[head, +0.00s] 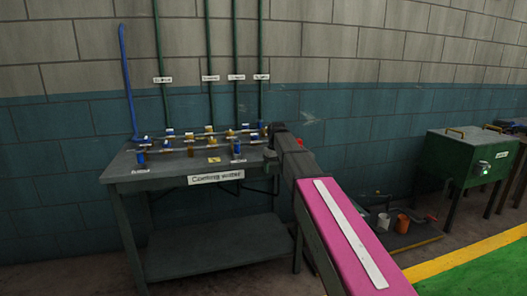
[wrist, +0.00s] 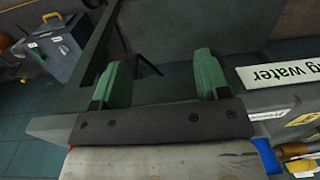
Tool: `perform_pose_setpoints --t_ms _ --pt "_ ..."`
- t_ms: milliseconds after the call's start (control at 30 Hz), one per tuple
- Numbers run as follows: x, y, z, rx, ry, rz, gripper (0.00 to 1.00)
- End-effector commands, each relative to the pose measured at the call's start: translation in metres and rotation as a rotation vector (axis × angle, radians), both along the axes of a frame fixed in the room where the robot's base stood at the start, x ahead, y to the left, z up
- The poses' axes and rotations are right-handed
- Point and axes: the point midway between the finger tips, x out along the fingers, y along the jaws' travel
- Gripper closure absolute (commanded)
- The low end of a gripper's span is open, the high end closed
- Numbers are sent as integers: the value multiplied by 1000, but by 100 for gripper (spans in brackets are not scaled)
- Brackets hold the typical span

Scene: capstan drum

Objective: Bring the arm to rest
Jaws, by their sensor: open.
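My pink arm with a white strip reaches from the lower right of the head view toward the right end of the bench. My gripper (head: 270,156) is small there and partly hidden by the dark wrist. In the wrist view, my gripper (wrist: 161,80) shows two green fingers spread apart, with nothing between them. The fingers point past the dark bench frame toward the floor side.
A grey bench (head: 215,172) labelled "Cooling water" (head: 216,177) carries pipes with blue and yellow valves. Green pipes (head: 209,60) rise up the wall. A green cabinet (head: 468,155) stands at the right. Pots (head: 403,222) sit low on the floor behind my arm.

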Motion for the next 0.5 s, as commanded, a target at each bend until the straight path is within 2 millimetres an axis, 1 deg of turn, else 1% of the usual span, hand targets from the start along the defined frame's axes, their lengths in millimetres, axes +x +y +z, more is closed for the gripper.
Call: perform_pose_setpoints --t_ms 33,100,167,200,267,300,367,500 --pt "-23 -14 -27 -4 4 -23 31" --pt "-42 -28 -56 -8 2 -50 31" --pt "-59 -40 -80 -12 1 -75 31" --pt "-70 -48 -95 -14 0 -92 31" --pt "-88 -59 -117 -18 -1 -114 31" --pt "-101 -66 -131 -21 -2 -130 31" --pt "-120 -77 -151 -25 -4 -154 31" --pt "-169 -100 -193 -33 -6 -207 31"
